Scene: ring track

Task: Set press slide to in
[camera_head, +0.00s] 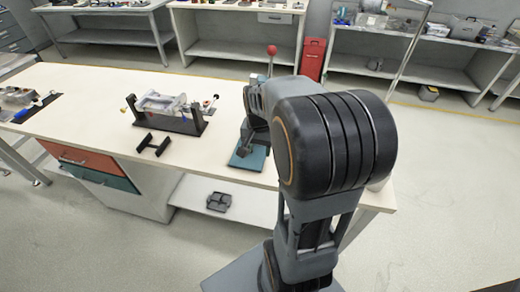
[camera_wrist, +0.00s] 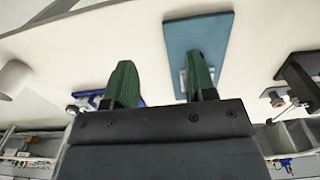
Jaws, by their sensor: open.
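A teal plate (camera_head: 248,158) lies on the bench below my arm in the head view. The plate also shows in the wrist view (camera_wrist: 197,35), with a small pale metal part (camera_wrist: 183,80) on it beside one finger. My gripper (camera_wrist: 161,78) is open, its two green fingers apart with nothing held between them. One finger overlaps the metal part in the picture; I cannot tell whether they touch. A red ball on a thin rod (camera_head: 271,50) rises behind my arm. I cannot make out which part is the press slide or its position; my arm hides much of that area.
A dark fixture with a silver part (camera_head: 170,115) stands left on the bench, a black H-shaped piece (camera_head: 153,144) before it. A white cylinder (camera_wrist: 12,78) and a blue-edged item (camera_wrist: 140,101) show in the wrist view. The bench front between has free room.

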